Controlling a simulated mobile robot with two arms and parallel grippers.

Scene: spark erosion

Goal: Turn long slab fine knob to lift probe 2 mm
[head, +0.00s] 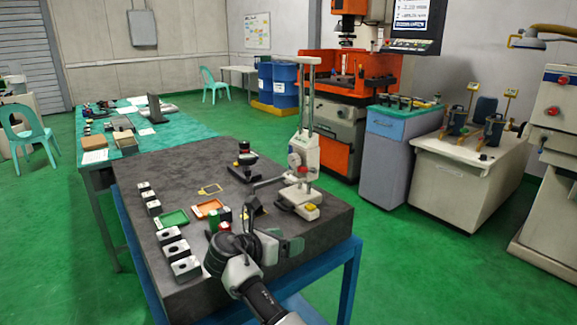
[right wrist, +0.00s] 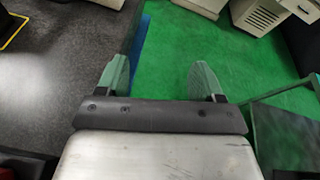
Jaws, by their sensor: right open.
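A white height gauge (head: 304,150) stands upright on the dark granite slab (head: 232,176), near its right side. A small red round part shows on its carriage (head: 295,160), and a yellow knob (head: 311,208) sits on its base. A thin arm reaches left from the gauge, and its tip is too small to read. My right gripper (head: 289,243) is in front of the gauge, near the slab's front right edge, apart from it. In the right wrist view its green fingers (right wrist: 160,76) are spread with nothing between them. My left gripper is not in view.
Several grey blocks (head: 174,246), a green tray (head: 172,219) and an orange tray (head: 208,208) lie on the slab left of my gripper. A dark instrument (head: 245,160) stands behind them. The slab sits on a blue frame (head: 348,275); green floor is free to the right.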

